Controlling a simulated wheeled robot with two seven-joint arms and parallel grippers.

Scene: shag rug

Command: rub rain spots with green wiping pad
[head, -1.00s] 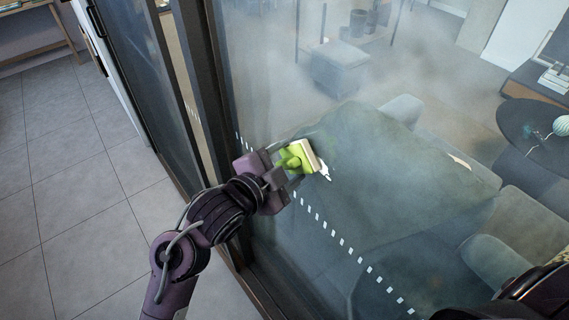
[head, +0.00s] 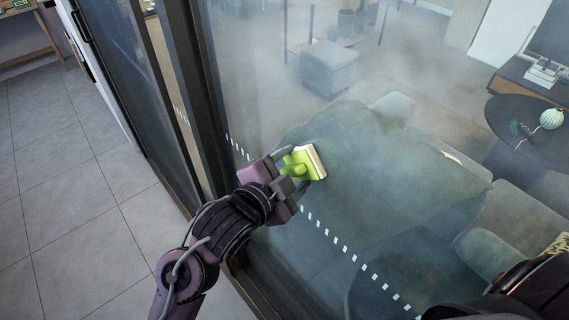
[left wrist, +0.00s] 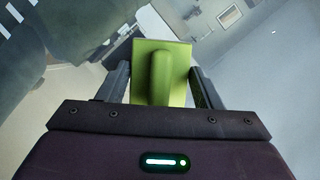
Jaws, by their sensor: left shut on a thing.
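The green wiping pad (head: 303,163) has a lime-green back and handle and a pale wiping face. My left gripper (head: 289,170) is shut on its handle, with the pale face turned toward the glass pane (head: 265,105). I cannot tell whether the pad touches the glass. In the left wrist view the green pad (left wrist: 161,72) sits between the two fingers of the left gripper (left wrist: 160,88). The glass is hazy, and I cannot make out separate rain spots on it. My right gripper is out of view.
A dark frame post (head: 190,90) stands left of the pane, with tiled floor (head: 75,170) beyond it. A row of white dashes (head: 345,249) runs across the glass. Through the pane I see a grey sofa (head: 505,215), a round dark table (head: 520,128) and a grey pouf (head: 328,68).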

